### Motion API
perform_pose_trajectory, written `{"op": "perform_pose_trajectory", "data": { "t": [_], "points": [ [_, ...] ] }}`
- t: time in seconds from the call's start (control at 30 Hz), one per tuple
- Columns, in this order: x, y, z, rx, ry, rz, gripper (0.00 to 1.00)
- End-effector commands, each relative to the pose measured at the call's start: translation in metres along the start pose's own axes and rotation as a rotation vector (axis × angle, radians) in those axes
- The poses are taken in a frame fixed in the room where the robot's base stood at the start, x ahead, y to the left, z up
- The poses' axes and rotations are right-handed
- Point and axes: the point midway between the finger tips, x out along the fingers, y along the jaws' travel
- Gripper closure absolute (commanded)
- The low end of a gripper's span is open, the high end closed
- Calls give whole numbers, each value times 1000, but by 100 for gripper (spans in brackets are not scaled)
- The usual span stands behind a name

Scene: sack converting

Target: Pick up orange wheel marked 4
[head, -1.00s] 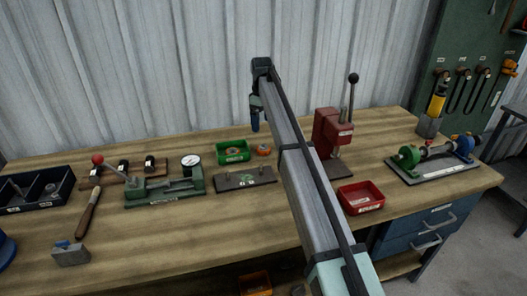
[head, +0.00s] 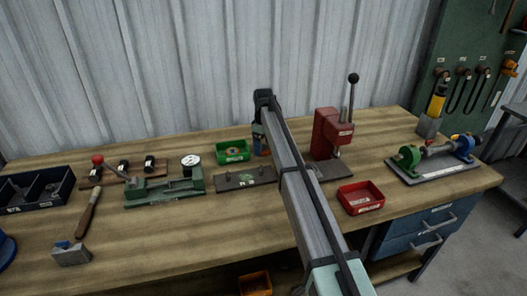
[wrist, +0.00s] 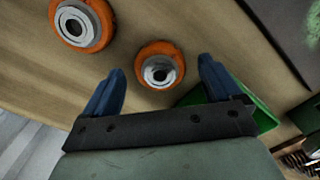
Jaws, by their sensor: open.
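Two orange wheels with grey metal hubs lie on the wooden bench in the wrist view. One orange wheel (wrist: 159,66) sits between the spread blue fingers of my gripper (wrist: 163,70), beyond their tips. The other orange wheel (wrist: 82,24) is at the upper left, outside the fingers. I cannot read a number on either wheel. In the head view my gripper (head: 259,141) is low over the back of the bench, beside the green bin, and mostly covers the orange there (head: 266,152). It is open and holds nothing.
A green bin (head: 221,157) stands just left of my gripper; its edge shows under the gripper in the wrist view (wrist: 265,118). A dark plate with pegs (head: 232,181) lies in front. A red press (head: 327,132) stands to the right, with a red tray (head: 350,205) nearer.

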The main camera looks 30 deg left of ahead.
Motion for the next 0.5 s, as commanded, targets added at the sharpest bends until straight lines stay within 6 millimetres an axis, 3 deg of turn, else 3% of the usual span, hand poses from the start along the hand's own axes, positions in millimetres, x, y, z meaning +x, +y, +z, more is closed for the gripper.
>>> {"op": "perform_pose_trajectory", "data": {
  "t": [0.27, 0.5],
  "points": [
    [5, 0, 0, 0, 0, 0, 8],
    [5, 0, 0, 0, 0, 1, 31]
  ]
}}
